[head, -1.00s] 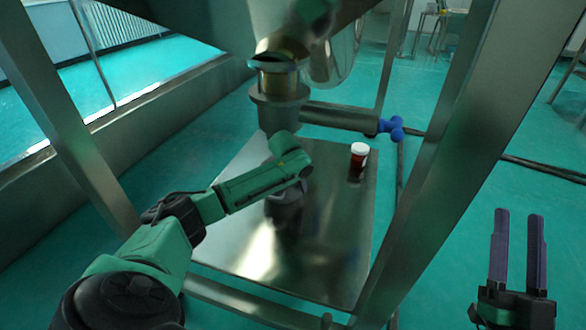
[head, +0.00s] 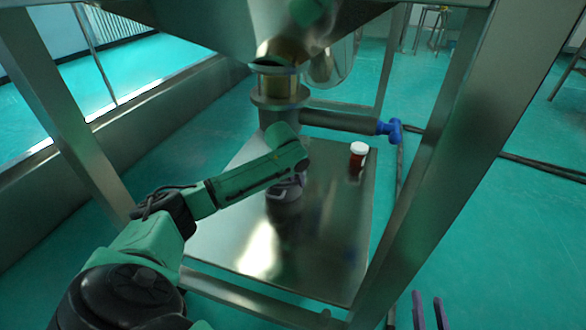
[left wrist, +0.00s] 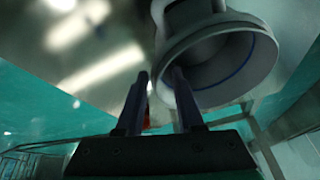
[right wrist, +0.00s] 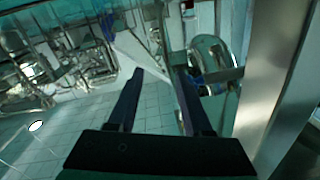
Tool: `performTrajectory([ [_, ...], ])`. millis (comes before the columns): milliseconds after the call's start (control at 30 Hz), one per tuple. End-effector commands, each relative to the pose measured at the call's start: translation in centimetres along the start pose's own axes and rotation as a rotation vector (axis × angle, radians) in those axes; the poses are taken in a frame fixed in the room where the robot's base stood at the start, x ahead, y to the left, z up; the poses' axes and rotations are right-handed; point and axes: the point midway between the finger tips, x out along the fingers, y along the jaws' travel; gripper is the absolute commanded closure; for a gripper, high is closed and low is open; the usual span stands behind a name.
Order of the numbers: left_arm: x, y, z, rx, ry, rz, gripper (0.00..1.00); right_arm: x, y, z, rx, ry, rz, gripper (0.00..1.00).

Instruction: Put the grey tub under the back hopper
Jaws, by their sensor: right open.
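The grey tub (head: 285,192) stands on the steel plate (head: 335,270), below the back hopper's outlet (head: 278,85) in the head view; my left arm's end partly hides it. In the left wrist view the tub (left wrist: 240,75) is close, its flared mouth showing a blue line inside. My left gripper (left wrist: 159,73) is open, with one finger overlapping the tub's rim and the other outside it. A visible gap lies between the fingers. My right gripper (head: 428,298) is open and empty at the bottom right; its fingers also show in the right wrist view (right wrist: 155,70).
A red bottle with a white cap (head: 357,158) stands on the plate to the right. A pipe with a blue handle (head: 390,130) runs above the plate. A thick steel leg (head: 425,180) stands between the plate and my right gripper. Green floor lies around the frame.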

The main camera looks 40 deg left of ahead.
Motion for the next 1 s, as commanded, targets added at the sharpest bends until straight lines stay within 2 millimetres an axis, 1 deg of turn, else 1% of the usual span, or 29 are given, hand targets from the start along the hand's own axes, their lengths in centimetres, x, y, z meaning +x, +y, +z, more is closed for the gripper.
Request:
performTrajectory([
  [33,-0.4,0.0,-0.1,0.0,0.0,0.0,0.64,-0.6,-0.1,1.1,0.01,-0.035,0.004,0.5],
  [200,-1.1,0.0,-0.1,0.0,0.001,0.0,0.64,-2.5,-0.2,4.6,0.04,-0.141,0.016,0.5],
  [500,-2.5,0.0,0.0,0.001,-0.001,0.0,0.64,-6.6,-0.8,10.2,0.095,-0.321,0.036,0.5],
  [567,-2.7,0.0,0.0,0.001,0.0,0.0,0.64,-7.5,-0.9,11.2,0.105,-0.354,0.039,0.5],
  [600,-3.5,-0.1,-0.2,0.001,0.001,0.0,0.64,-7.9,-1.1,11.1,0.109,-0.37,0.04,0.5],
  [633,-4.2,-0.1,-0.2,0.0,0.002,0.0,0.64,-7.8,-1.3,10.7,0.106,-0.374,0.038,0.5],
  [733,-5.3,0.0,-0.1,0.001,-0.001,0.0,0.64,-7.5,-1.4,9.7,0.101,-0.374,0.034,0.5],
  [833,-5.7,0.0,-0.1,0.0,0.0,0.0,0.64,-7.5,-1.4,9.6,0.101,-0.38,0.033,0.5],
  [1000,-5.6,0.0,0.0,0.0,0.0,0.0,0.64,-7.5,-1.4,9.7,0.101,-0.382,0.032,0.5],
])
